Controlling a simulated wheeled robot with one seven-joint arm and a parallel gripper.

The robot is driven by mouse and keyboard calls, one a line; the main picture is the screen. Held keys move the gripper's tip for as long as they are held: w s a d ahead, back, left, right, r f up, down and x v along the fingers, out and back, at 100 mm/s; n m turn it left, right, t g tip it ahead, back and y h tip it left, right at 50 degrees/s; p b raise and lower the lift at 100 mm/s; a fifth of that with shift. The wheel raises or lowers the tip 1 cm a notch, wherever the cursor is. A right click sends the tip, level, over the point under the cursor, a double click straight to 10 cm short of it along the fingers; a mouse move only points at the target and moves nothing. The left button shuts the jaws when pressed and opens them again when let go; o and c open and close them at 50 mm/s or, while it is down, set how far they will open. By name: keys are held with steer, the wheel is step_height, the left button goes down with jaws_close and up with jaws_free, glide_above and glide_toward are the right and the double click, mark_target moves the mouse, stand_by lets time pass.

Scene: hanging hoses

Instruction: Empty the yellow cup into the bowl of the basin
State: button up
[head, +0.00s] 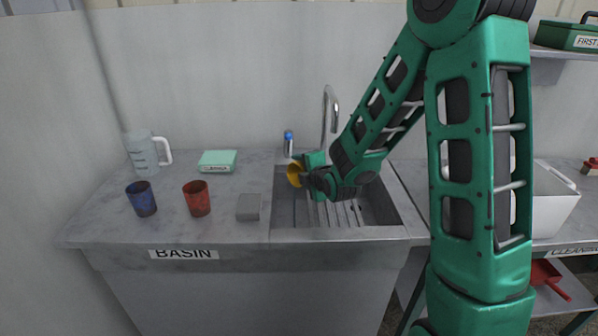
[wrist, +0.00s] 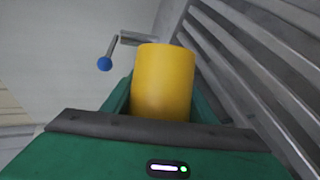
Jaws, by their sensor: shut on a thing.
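The yellow cup (head: 295,174) is in my gripper (head: 310,179), over the left part of the basin's bowl (head: 284,215). In the head view the cup is tilted on its side, its open mouth facing left. In the wrist view the yellow cup (wrist: 163,84) sits between the green fingers of my gripper (wrist: 163,100), which are shut on it. The inside of the cup and anything in it cannot be made out. The bowl is a grey metal sink with a ribbed part at the right, partly hidden by my arm.
A tall tap (head: 330,112) stands behind the bowl, close to my arm. A blue cup (head: 142,198), a red cup (head: 197,198), a grey block (head: 248,207), a clear jug (head: 143,153) and a green box (head: 217,161) stand on the left counter.

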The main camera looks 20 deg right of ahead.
steer(key=shift+s+a+r+n+t+h, duration=0.1)
steer(key=shift+a+r+n+t+h, duration=0.25)
steer(key=shift+n, duration=0.35)
steer(key=shift+r+n+t, duration=0.25)
steer(key=shift+n+t, duration=0.05)
steer(key=shift+t, duration=0.05)
steer(key=shift+h, duration=0.25)
steer(key=shift+s, duration=0.15)
